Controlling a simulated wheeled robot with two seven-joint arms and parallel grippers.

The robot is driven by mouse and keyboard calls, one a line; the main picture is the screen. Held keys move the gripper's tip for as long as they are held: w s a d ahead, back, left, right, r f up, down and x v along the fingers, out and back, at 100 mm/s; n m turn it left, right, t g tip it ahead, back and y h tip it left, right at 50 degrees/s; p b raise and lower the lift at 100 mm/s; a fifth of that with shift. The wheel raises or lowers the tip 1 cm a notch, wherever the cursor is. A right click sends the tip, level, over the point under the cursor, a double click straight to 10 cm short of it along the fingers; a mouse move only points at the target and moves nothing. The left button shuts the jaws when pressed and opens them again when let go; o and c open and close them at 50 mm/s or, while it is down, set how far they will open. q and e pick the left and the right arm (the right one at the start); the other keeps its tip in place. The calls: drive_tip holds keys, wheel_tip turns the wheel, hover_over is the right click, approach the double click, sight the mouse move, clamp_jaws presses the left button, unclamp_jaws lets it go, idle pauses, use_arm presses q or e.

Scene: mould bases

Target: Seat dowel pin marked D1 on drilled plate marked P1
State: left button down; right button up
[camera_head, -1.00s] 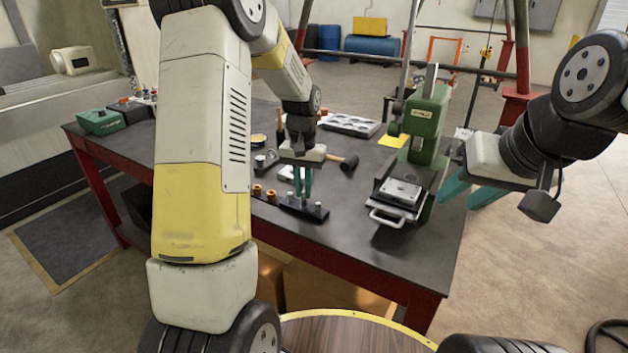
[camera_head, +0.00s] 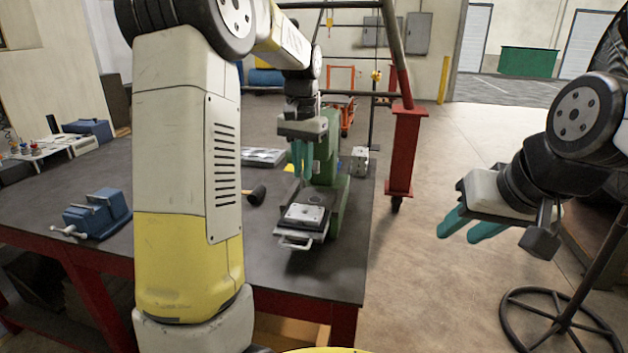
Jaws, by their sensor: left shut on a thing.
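My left gripper (camera_head: 303,168) is in front of the green press, above and apart from the plate. Its teal fingers point down and are shut on a thin thing, taken to be the dowel pin, which is mostly hidden between them. A pale metal drilled plate (camera_head: 305,214) with small holes lies flat on the dark sliding tray (camera_head: 287,229) at the press's foot. I cannot read the marks P1 or D1. My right gripper (camera_head: 461,230) hangs empty to the right, past the table, with its fingers apart.
The green press (camera_head: 326,166) stands behind the plate. A dark mallet (camera_head: 257,194) and a metal mould tray (camera_head: 263,157) lie on the table (camera_head: 270,267). A blue vise (camera_head: 98,213) is at the left. My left arm hides the table's middle.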

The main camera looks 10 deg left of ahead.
use_arm(q)
drive_tip(key=shift+d, duration=0.15)
drive_tip(key=shift+f, duration=3)
drive_tip(key=shift+f, duration=0.8)
drive_tip(key=c, duration=1.3)
unclamp_jaws()
drive_tip(key=shift+c, duration=0.2)
